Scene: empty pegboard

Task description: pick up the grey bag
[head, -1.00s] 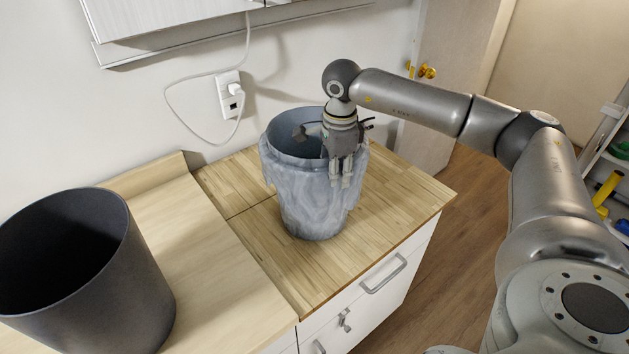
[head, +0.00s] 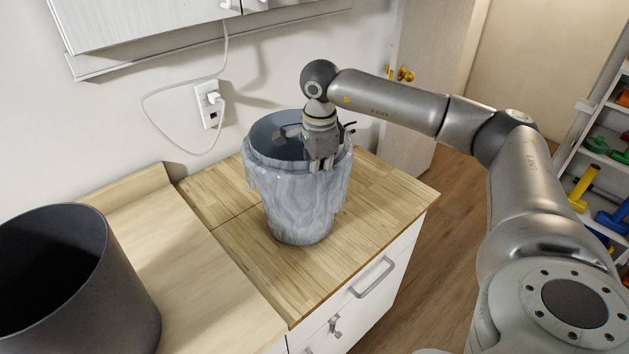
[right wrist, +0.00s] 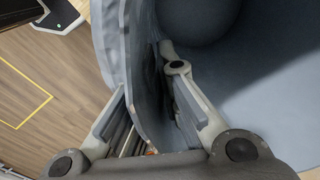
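The grey bag (head: 303,205), a wrinkled grey-blue liner, hangs over the rim and outside of an upright bin on the wooden counter. My right gripper (head: 321,166) is at the bag's near right rim, pointing down. In the right wrist view, the right gripper (right wrist: 148,95) straddles the bag's wall (right wrist: 134,65), one finger inside and one outside. The fingers look apart, with gaps beside the wall. The inside finger's far end is partly hidden by the wall. My left gripper is not in view.
A dark grey bin (head: 80,285) stands at the left on a lighter counter (head: 190,265). An outlet (head: 209,105) with a white cable is on the wall behind. A shelf (head: 600,150) with coloured items is at the far right. The counter's front right (head: 375,215) is clear.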

